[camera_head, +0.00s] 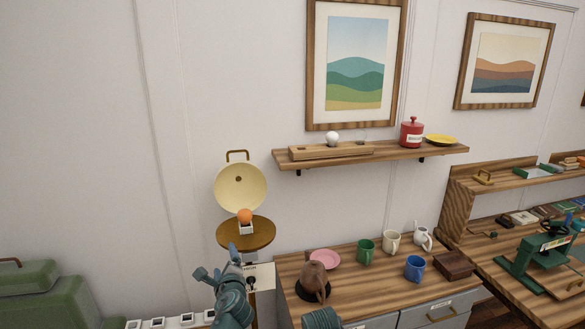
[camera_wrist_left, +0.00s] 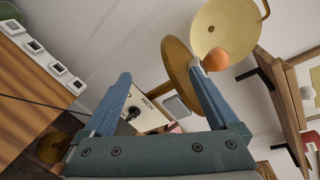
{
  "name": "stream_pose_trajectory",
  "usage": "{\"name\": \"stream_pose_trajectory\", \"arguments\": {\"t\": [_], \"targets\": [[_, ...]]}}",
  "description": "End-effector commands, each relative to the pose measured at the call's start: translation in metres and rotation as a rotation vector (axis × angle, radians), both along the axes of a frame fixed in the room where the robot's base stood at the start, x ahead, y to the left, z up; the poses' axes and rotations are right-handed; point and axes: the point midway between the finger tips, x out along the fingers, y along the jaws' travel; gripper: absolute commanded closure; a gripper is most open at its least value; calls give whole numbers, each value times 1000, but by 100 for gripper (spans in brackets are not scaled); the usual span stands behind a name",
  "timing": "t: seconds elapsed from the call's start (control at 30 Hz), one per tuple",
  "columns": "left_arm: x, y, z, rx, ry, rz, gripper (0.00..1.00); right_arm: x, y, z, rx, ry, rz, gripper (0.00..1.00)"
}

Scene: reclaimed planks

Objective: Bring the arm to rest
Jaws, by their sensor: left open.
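My left gripper (camera_head: 220,272) reaches up from the bottom of the head view, open, in front of the wall and below the round wooden stand (camera_head: 262,238). In the left wrist view its two blue fingers are spread apart (camera_wrist_left: 160,75) with nothing held between them. An orange ball (camera_head: 245,215) sits on a small white holder (camera_head: 246,228) on the stand, above and beyond the fingers. I see no right gripper; a short teal piece at the bottom edge seems to be part of my own body.
A cream round lid (camera_head: 240,187) stands upright behind the ball. A white panel with a dark knob (camera_wrist_left: 140,112) lies behind the fingers. A wooden counter (camera_head: 350,285) to the right bears several mugs, a pink plate (camera_head: 325,258) and a brown jug (camera_head: 314,282). A wall shelf (camera_head: 375,157) hangs above.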

Motion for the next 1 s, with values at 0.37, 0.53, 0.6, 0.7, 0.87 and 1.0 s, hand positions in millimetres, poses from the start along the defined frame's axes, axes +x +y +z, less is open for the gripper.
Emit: {"name": "stream_pose_trajectory", "arguments": {"t": [0.37, 0.53, 0.6, 0.7, 0.87, 1.0], "targets": [[-143, -94, -149, -1058, 375, 839, 6, 0, 0, 0, 0, 0, 0, 50], [-204, -136, -168, -1180, 527, 1125, 6, 0, 0, 0, 0, 0, 0, 50], [-220, -147, -170, -1194, 566, 1196, 6, 0, 0, 0, 0, 0, 0, 50], [-233, -155, -170, -1202, 596, 1255, 6, 0, 0, 0, 0, 0, 0, 50], [-237, -157, -171, -1202, 605, 1277, 6, 0, 0, 0, 0, 0, 0, 50], [-237, -157, -171, -1203, 604, 1274, 6, 0, 0, 0, 0, 0, 0, 50]]}}
